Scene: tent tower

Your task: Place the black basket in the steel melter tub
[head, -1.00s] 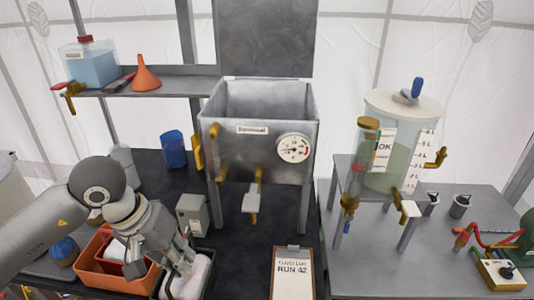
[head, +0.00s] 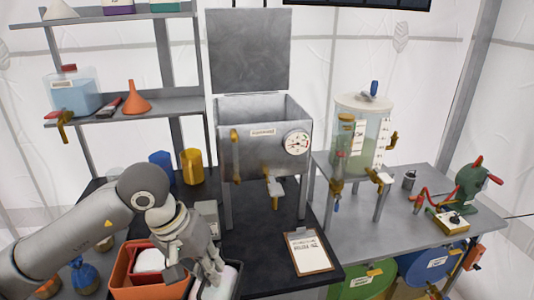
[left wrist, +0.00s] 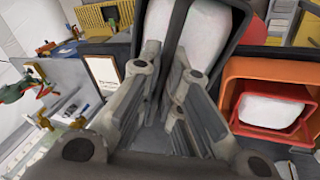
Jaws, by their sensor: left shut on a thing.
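The black basket (head: 238,284) is at the bottom of the head view, with white contents inside. My left gripper (head: 213,274) is shut on it. In the left wrist view the basket (left wrist: 217,75) and its white contents fill the top middle, and my left gripper's fingers (left wrist: 165,80) reach its near side. I cannot tell whether its base touches the bench. The steel melter tub (head: 262,150) stands on legs farther back and to the right, with its mouth open and its lid (head: 247,50) raised. My right gripper is not in view.
An orange bin (head: 125,272) with a red container sits left of the basket. A small grey box (head: 207,213), a yellow mug (head: 192,166) and a blue cup (head: 161,165) stand behind. A clipboard (head: 308,251) lies on the right. A clear tank (head: 362,130) stands right of the tub.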

